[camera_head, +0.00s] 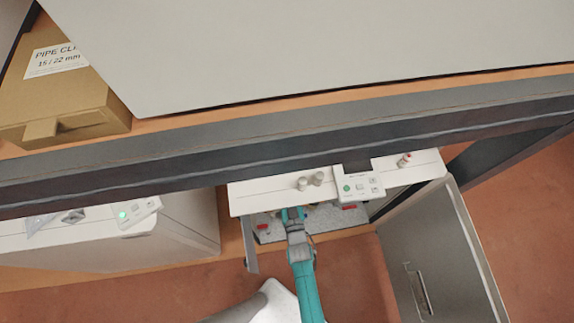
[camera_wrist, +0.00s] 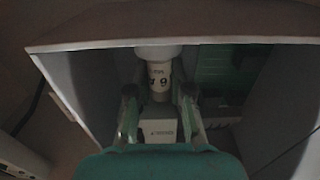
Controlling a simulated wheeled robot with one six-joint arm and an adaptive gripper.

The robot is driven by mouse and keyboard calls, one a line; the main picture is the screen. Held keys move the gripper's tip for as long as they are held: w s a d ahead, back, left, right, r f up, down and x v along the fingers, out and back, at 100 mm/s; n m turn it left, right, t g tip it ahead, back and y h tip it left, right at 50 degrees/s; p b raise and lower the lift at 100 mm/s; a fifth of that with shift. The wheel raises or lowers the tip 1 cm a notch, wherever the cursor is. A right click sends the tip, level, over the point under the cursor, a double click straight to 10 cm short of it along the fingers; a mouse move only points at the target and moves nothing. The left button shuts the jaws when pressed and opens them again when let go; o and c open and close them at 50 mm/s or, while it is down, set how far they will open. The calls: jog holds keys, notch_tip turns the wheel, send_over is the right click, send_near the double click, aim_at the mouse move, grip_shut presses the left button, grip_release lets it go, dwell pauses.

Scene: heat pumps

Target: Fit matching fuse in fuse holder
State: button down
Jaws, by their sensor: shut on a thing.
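In the wrist view a pale cylindrical fuse (camera_wrist: 158,76) with dark print, too blurred to read surely, stands between my gripper's fingers. A wider white round part (camera_wrist: 158,52) is at its upper end. My gripper (camera_wrist: 160,103) is shut on the fuse, one finger on each side. A pale block with a small label (camera_wrist: 160,130) shows between the fingers below the fuse; I cannot tell whether it is the fuse holder or whether the fuse touches it. In the head view my gripper (camera_head: 292,214) reaches into the open heat pump (camera_head: 260,195), and its top hides the fuse.
The opened grey panel (camera_head: 432,255) stands to the right of the heat pump. A control panel with a green light (camera_head: 358,185) is on its top. Another white unit (camera_head: 170,235) stands left. A pipe clip box (camera_head: 60,95) is on the shelf. Compartment walls surround my gripper closely.

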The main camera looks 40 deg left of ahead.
jog(key=shift+f, duration=0.6)
jog(key=c, duration=1.2)
grip_release()
jog(key=shift+c, duration=0.2)
jog(key=o, duration=0.5)
jog(key=shift+o, duration=0.2)
jog(key=shift+s+d, duration=0.1)
jog(key=v, duration=1.1)
jog(key=shift+s+d, duration=0.25)
jog(key=shift+d, duration=0.05)
jog(key=shift+d, duration=0.1)
